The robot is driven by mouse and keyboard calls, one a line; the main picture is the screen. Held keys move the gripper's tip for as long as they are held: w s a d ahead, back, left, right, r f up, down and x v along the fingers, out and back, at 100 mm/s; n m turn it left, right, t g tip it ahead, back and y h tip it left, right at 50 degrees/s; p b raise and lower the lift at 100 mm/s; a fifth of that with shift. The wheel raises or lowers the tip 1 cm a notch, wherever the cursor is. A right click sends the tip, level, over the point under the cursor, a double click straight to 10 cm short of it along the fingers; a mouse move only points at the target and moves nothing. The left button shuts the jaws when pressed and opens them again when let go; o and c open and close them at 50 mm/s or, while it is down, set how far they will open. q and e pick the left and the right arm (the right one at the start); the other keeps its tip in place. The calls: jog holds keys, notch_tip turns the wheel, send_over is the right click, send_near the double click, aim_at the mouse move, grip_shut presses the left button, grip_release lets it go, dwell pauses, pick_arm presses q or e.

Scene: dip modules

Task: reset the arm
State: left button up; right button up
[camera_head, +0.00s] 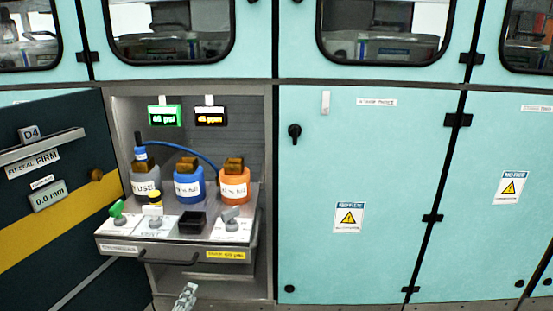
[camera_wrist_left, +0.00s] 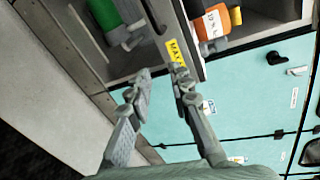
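My left gripper (camera_head: 186,296) shows only as a grey fingertip part at the bottom edge of the head view, below the front of the pulled-out drawer tray (camera_head: 125,244). In the left wrist view my left gripper (camera_wrist_left: 160,76) has its two fingers apart with nothing between them. The tray's front edge with a yellow label (camera_wrist_left: 175,50) lies just beyond the fingertips; I cannot tell whether they touch it. The rest of my left arm is out of the head view. My right gripper is not seen.
The tray holds a grey bottle (camera_head: 145,183), a blue bottle (camera_head: 188,188), an orange bottle (camera_head: 234,188) and small knobs. A black handle (camera_head: 168,259) sticks out in front. The dark door (camera_head: 60,215) stands open at left. Closed teal cabinets (camera_head: 365,150) fill the right.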

pick_arm(q)
jog(key=s+a+f+n+g+y, duration=0.1)
jog(key=a+f, duration=0.2)
jog(key=a, duration=0.4)
jog(key=s+a+f+n+g+y, duration=0.1)
jog(key=s+a+f+g+y, duration=0.15)
jog(key=a, duration=0.35)
jog(key=s+a+f+n+g+y, duration=0.2)
jog(key=s+a+f+n+g, duration=0.6)
jog(key=s+a+f+n, duration=0.7)
jog(key=s+d+f+n+h, duration=0.1)
jog(key=s+d+f, duration=0.1)
jog(key=d, duration=0.8)
jog(key=s+d+f+n+g+h, duration=0.1)
jog(key=d+f, duration=0.4)
jog(key=d, duration=0.5)
jog(key=shift+s+d+h, duration=0.35)
jog(key=shift+s+h, duration=0.4)
jog(key=shift+s, duration=0.4)
